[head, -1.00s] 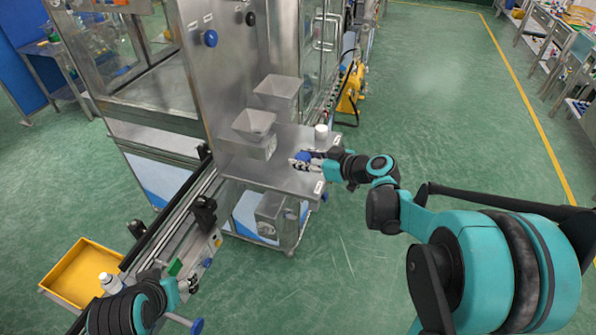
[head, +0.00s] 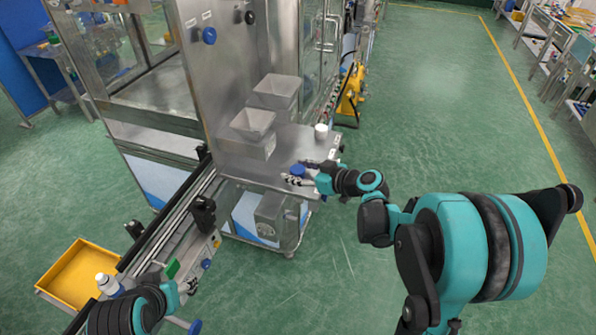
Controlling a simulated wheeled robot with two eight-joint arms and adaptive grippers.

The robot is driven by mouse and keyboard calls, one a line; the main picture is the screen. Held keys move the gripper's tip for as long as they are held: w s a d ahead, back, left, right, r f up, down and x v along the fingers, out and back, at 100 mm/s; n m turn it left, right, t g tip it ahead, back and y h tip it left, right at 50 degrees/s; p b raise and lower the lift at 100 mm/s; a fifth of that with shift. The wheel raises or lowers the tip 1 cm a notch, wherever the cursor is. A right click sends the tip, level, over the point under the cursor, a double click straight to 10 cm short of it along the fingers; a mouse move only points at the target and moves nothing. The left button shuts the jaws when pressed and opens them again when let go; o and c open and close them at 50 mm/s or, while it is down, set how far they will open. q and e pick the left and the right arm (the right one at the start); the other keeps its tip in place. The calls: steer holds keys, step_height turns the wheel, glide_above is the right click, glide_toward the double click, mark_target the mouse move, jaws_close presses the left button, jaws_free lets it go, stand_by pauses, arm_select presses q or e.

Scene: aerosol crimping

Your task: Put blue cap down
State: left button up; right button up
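The blue cap (head: 298,170) is over the front part of the steel table (head: 258,172), close above it or on it; I cannot tell which. My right gripper (head: 299,172) reaches in from the right, with its fingers on both sides of the cap, and looks shut on it. The fingers are small in this view. My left gripper (head: 188,286) is low at the left, beside the conveyor, and too small and covered by its arm to tell its state.
Two steel hoppers (head: 253,122) stand behind the cap on the table. A white cylinder (head: 321,131) stands at the table's back right. A yellow tray (head: 80,272) and a white bottle (head: 107,284) are at the lower left, beside the conveyor (head: 170,222). The floor at right is open.

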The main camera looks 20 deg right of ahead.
steer(key=shift+r, duration=0.1)
steer(key=shift+r, duration=0.15)
steer(key=p+v, duration=0.2)
steer(key=v, duration=1)
steer(key=s+a+f+m+g+h, duration=0.2)
steer(key=s+m+h, duration=0.1)
steer(key=s, duration=0.5)
steer(key=s+a+f+m+g+h, duration=0.2)
steer(key=s+a+m+h, duration=0.1)
steer(key=s, duration=0.5)
steer(key=shift+s+a+m+h, duration=0.3)
steer(key=shift+m+h, duration=0.1)
steer(key=shift+h, duration=0.4)
steer(key=shift+f, duration=0.2)
